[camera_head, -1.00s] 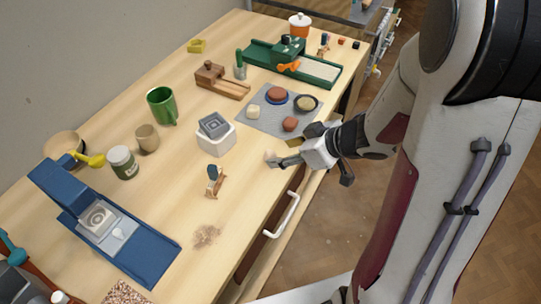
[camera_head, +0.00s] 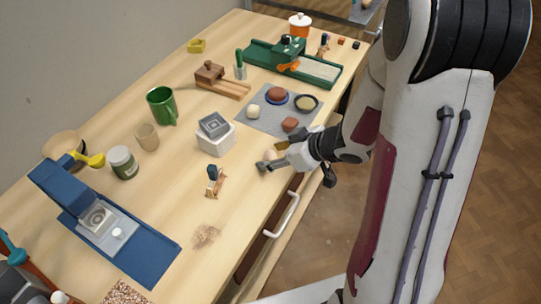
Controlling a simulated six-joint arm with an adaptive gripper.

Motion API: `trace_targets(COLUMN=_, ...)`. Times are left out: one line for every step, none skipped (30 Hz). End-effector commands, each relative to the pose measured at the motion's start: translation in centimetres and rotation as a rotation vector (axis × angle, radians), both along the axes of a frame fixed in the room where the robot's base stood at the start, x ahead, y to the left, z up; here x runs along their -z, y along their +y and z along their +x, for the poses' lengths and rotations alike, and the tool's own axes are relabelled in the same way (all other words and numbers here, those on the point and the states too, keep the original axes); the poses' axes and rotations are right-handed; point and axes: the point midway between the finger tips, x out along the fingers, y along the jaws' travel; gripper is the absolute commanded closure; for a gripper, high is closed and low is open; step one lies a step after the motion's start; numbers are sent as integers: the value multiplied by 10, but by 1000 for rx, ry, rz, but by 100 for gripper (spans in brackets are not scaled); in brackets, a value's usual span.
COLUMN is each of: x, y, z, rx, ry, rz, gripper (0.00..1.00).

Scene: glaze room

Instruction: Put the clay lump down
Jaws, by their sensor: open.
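My gripper (camera_head: 272,156) is open at the front edge of the table, to the right of the white box. A small pale beige lump (camera_head: 270,154) sits at its fingertips, with a finger on either side of it. The lump appears to rest on the tabletop, but I cannot tell whether a finger touches it. On the grey mat (camera_head: 270,123) behind my gripper are a pale lump (camera_head: 253,111) and a reddish-brown lump (camera_head: 290,124).
A white box (camera_head: 216,141) and a small wooden stand (camera_head: 215,181) are left of my gripper. Bare wood lies between. A drawer handle (camera_head: 282,214) juts out below the edge.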

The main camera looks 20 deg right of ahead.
Motion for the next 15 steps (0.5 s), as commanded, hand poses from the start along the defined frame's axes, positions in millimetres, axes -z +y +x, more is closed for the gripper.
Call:
trace_targets(x=0, y=0, z=0, rx=0, ry=0, rz=0, gripper=51)
trace_targets(x=0, y=0, z=0, rx=0, ry=0, rz=0, gripper=51)
trace_targets(x=0, y=0, z=0, rx=0, ry=0, rz=0, gripper=51)
trace_targets(x=0, y=0, z=0, rx=0, ry=0, rz=0, gripper=51)
trace_targets(x=0, y=0, z=0, rx=0, ry=0, rz=0, gripper=51)
trace_targets(x=0, y=0, z=0, rx=0, ry=0, rz=0, gripper=51)
trace_targets(x=0, y=0, z=0, rx=0, ry=0, rz=0, gripper=51)
trace_targets(x=0, y=0, z=0, rx=0, ry=0, rz=0, gripper=51)
trace_targets(x=0, y=0, z=0, rx=0, ry=0, rz=0, gripper=59)
trace_targets(x=0, y=0, z=0, rx=0, ry=0, rz=0, gripper=67)
trace_targets(x=0, y=0, z=0, rx=0, ry=0, rz=0, gripper=75)
trace_targets(x=0, y=0, z=0, rx=0, ry=0, rz=0, gripper=85)
trace_targets(x=0, y=0, z=0, rx=0, ry=0, rz=0, gripper=93)
trace_targets(x=0, y=0, z=0, rx=0, ry=0, rz=0, gripper=93)
trace_targets(x=0, y=0, z=0, rx=0, ry=0, rz=0, gripper=93)
